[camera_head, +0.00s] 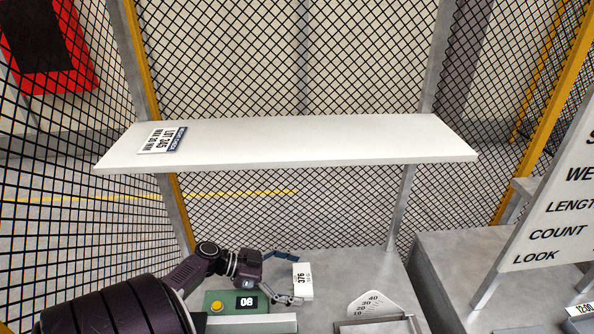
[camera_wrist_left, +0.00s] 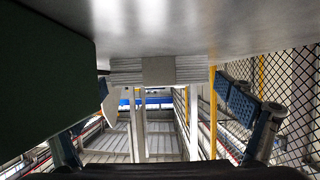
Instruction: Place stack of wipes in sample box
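A small white block marked 376 (camera_head: 302,280), which looks like the stack of wipes, lies on the grey bench. In the left wrist view, the stack (camera_wrist_left: 128,72) shows as thin white layers with a plain band around its middle, against the grey surface. My left gripper (camera_head: 284,277) is open just left of it, fingers spread towards its two ends. In the left wrist view the gripper (camera_wrist_left: 168,110) has one finger on each side, with the stack ahead and apart from them. No sample box can be made out for certain. My right gripper is not in view.
A green device with a display (camera_head: 232,302) stands close beside my left gripper. A white shelf (camera_head: 300,145) with a label card (camera_head: 162,139) spans above the bench. A grey frame with a numbered dial (camera_head: 372,306) stands at the front. A sign board (camera_head: 555,215) is at right.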

